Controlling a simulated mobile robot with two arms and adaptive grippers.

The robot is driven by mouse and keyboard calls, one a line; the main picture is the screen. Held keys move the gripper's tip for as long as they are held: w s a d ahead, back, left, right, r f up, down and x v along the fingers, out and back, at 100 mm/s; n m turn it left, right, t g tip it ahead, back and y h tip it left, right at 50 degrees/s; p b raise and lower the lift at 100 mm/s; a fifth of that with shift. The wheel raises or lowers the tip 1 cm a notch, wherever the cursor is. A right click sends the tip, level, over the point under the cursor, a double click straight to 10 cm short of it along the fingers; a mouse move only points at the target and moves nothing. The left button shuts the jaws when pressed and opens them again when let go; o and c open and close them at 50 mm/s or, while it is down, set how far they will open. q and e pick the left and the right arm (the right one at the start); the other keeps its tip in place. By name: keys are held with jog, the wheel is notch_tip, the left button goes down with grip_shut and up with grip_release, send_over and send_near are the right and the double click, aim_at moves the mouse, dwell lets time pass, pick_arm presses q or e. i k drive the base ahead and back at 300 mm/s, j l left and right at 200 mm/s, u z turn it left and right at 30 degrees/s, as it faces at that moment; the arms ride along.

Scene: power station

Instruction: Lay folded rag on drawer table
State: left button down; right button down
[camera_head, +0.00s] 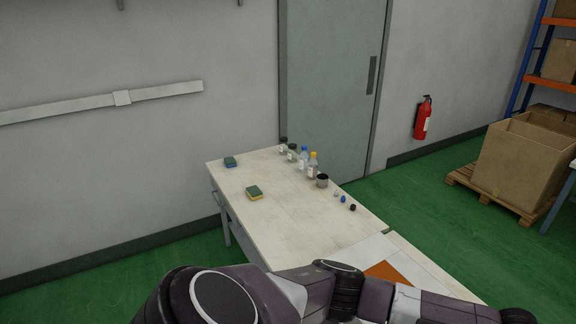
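The table (290,225) with a pale worn top runs from the back left toward the front right, and drawer fronts show on its left side. An orange flat patch (388,271) lies on a white area (366,250) at the table's near right end, partly hidden behind my arm. I cannot tell whether it is the folded rag. No other cloth shows. My purple-grey arm crosses the bottom of the picture from left to right and covers the table's near part. Neither gripper's fingers show.
Two sponges (254,193) (230,162), several small bottles (304,158), a dark cup (322,181) and small caps (343,199) stand on the table. The table's middle is clear. A door (330,80), fire extinguisher (422,118) and boxes on a pallet (515,160) are behind.

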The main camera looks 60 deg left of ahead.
aim_at(296, 222)
jog(key=j, duration=0.85)
jog(key=i+j, duration=0.1)
jog(key=j, duration=1.55)
jog(key=i+j, duration=0.15)
jog(key=j, duration=0.7)
jog(key=j+u, duration=0.1)
jog(key=j, duration=0.75)
jog(key=i+j, duration=0.15)
jog(key=j, duration=0.65)
